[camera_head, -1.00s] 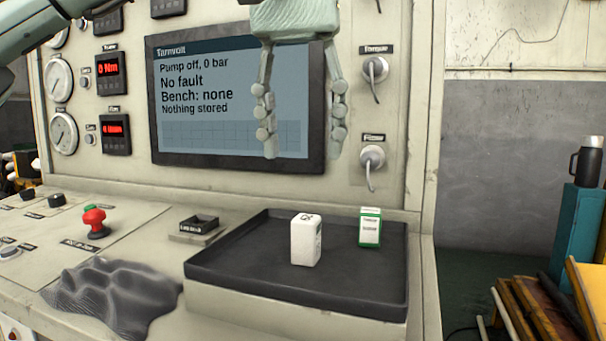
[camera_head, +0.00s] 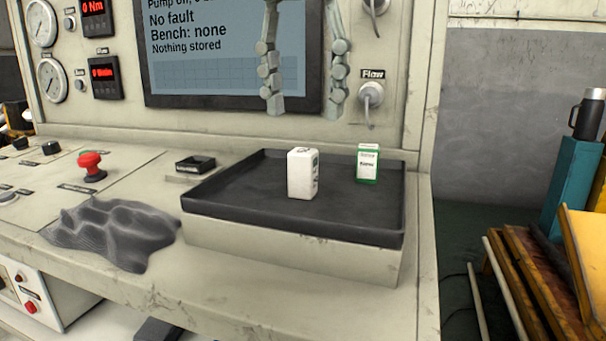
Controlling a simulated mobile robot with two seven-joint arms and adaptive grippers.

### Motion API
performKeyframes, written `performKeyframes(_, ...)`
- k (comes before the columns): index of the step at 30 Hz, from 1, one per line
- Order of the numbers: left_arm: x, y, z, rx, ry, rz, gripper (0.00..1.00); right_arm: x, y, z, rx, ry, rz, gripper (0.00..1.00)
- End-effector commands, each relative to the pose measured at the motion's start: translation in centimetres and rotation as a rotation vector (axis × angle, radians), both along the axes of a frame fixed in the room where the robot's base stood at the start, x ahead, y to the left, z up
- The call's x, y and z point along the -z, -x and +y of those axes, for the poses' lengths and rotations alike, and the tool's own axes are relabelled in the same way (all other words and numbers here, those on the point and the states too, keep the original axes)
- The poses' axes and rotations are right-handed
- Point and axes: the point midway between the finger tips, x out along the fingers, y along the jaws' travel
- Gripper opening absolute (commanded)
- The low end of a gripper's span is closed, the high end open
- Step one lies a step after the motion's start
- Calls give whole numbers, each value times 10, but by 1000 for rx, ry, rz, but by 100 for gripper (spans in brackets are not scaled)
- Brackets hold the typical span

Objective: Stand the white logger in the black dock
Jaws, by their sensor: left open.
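The white logger (camera_head: 302,174) stands upright on the black-lined tray (camera_head: 290,228), left of a green-and-white box. The small black dock (camera_head: 195,164) sits on the bench just left of the tray, and nothing stands in it. My left gripper (camera_head: 305,112) is open and empty, its two fingers pointing down in front of the screen, above the logger and apart from it. My right gripper is not in view.
The green-and-white box (camera_head: 367,164) stands in the tray's back right. A crumpled grey cloth (camera_head: 115,232) lies left of the tray. A red mushroom button (camera_head: 91,166) rises from the panel. The screen (camera_head: 230,50) and a connector (camera_head: 370,96) are behind.

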Motion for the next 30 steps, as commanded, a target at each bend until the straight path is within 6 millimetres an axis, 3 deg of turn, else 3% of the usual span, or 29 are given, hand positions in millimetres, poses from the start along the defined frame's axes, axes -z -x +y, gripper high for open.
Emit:
performKeyframes(14,46,-8,2,-69,6,4,51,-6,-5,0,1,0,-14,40)
performKeyframes(19,70,-11,2,-68,7,3,51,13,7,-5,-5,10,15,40)
performKeyframes(29,78,-13,1,-68,9,2,51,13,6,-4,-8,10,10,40)
performKeyframes(30,78,-13,1,-67,9,2,46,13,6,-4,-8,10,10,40)
